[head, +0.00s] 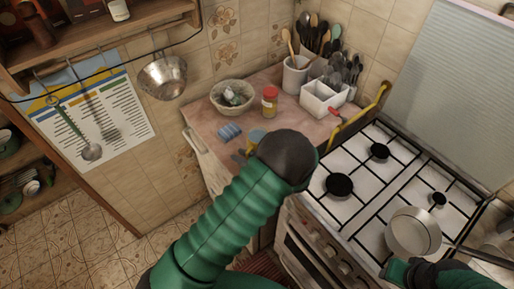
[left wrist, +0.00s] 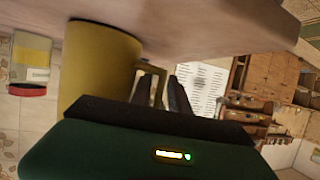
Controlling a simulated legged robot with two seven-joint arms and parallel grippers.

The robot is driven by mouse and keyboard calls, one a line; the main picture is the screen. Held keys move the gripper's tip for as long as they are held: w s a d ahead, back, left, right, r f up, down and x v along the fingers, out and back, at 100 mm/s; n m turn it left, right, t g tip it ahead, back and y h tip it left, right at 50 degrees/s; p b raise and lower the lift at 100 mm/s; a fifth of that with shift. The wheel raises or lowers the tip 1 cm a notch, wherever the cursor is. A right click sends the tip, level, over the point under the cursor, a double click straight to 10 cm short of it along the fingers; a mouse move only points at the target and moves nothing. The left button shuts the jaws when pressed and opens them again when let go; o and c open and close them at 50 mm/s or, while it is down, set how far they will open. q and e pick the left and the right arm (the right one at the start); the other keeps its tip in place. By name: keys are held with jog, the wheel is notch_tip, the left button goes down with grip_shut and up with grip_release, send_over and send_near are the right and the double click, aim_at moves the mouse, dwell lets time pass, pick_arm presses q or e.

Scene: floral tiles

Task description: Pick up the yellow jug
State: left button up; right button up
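The yellow jug (head: 257,136) stands on the counter in the head view, mostly hidden behind my left wrist. In the left wrist view, which is turned over, the jug (left wrist: 98,62) is large and close, with its handle (left wrist: 158,75) toward the fingers. My left gripper (left wrist: 163,92) has two dark fingers with a gap between them, right at the handle. I cannot tell whether they touch it. In the head view the left gripper (head: 243,156) is largely covered by the wrist. Part of my right arm and hand (head: 412,271) shows at the lower right, its fingers unclear.
A red-lidded jar (head: 270,101), a bowl (head: 231,95), a blue ribbed item (head: 229,132) and utensil holders (head: 296,75) share the counter (head: 207,124). The stove (head: 365,190) with a pan (head: 413,232) is to the right. A strainer (head: 163,77) hangs at the left.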

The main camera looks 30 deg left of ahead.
pick_arm(q)
jog(key=shift+w+a+f, duration=0.1)
jog(key=shift+a+f, duration=0.1)
jog(key=shift+a, duration=0.2)
jog(key=shift+d+r, duration=0.15)
jog(key=shift+d, duration=0.1)
jog(key=c, duration=0.4)
jog(key=shift+d+r, duration=0.15)
jog(key=shift+d, duration=0.3)
grip_shut()
jog(key=shift+a, duration=0.5)
jog(key=shift+d, duration=0.3)
jog(key=shift+a, duration=0.15)
